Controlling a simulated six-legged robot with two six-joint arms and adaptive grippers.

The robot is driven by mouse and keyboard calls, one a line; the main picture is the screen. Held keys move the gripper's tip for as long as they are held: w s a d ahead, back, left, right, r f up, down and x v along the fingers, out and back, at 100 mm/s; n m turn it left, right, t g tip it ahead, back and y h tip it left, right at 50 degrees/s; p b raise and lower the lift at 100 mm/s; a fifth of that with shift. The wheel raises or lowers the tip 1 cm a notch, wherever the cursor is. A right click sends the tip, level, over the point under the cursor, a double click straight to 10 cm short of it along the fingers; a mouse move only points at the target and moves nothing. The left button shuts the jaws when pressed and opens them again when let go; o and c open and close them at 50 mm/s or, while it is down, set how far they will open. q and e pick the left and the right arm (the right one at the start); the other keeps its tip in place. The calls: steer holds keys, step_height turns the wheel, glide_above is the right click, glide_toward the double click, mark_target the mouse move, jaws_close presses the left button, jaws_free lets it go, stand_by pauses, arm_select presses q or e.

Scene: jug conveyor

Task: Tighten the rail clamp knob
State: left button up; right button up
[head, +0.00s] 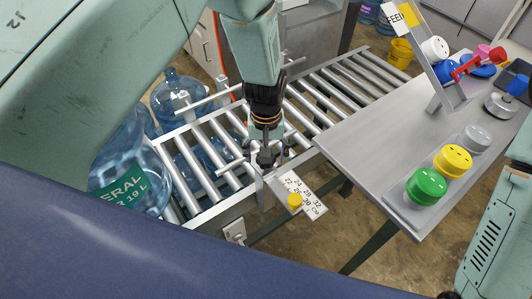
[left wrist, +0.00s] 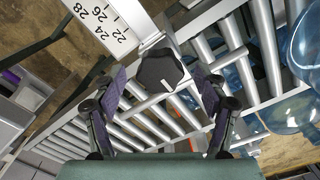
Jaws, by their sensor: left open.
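The black rail clamp knob (left wrist: 160,70) shows in the left wrist view, a dark lobed knob with a pale mark, by the conveyor's edge rail and the end of the white scale plate (left wrist: 103,22). My left gripper (left wrist: 161,82) is open, one finger on each side of the knob; I cannot tell whether either touches it. In the head view my left gripper (head: 267,154) points down at the rail beside the numbered scale plate (head: 302,188) and largely hides the knob. My right gripper is out of view; only parts of my right arm show at the right.
The roller conveyor (head: 335,92) runs diagonally behind the gripper, with blue water jugs (head: 125,165) at the left. A grey table (head: 365,140) at the right holds green (head: 426,184), yellow (head: 452,160) and grey caps.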

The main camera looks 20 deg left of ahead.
arm_select(q)
step_height(320, 180, up, 12)
stand_by(0.4)
steer(key=shift+s+f, duration=0.1)
steer(key=shift+f, duration=0.05)
stand_by(0.3)
